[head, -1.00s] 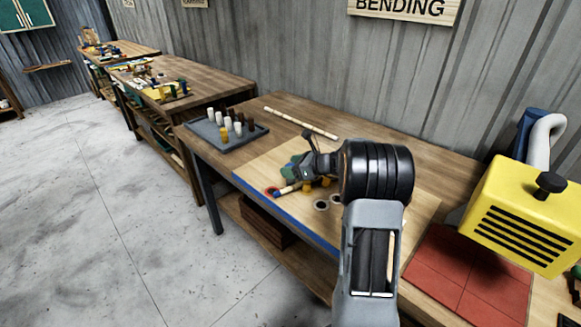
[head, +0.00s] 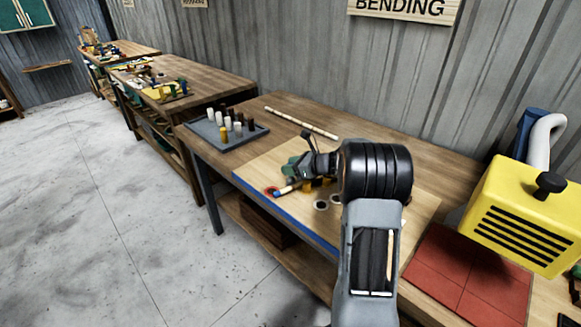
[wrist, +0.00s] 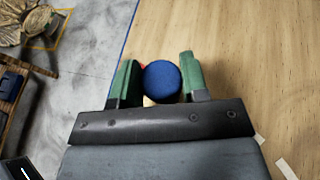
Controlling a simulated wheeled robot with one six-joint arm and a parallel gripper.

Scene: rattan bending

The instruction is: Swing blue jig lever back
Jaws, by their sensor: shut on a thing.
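The blue jig lever shows its round blue knob (wrist: 161,82) in the wrist view, between the two green fingers of my gripper (wrist: 158,85). The fingers are shut on the knob. In the head view my gripper (head: 292,168) is over the pale board on the near bench, partly hidden by my own wrist. A short pale rod with a blue end (head: 278,193) lies low on the board by a red round mark (head: 269,190). The lever's arm and pivot are mostly hidden.
Yellow pegs (head: 308,186) stand close to the gripper. A grey tray (head: 207,135) with several white, brown and yellow pegs is at the back left. A long pale rod (head: 300,122) lies behind. A yellow machine (head: 520,215) and red tiles (head: 466,275) are at the right.

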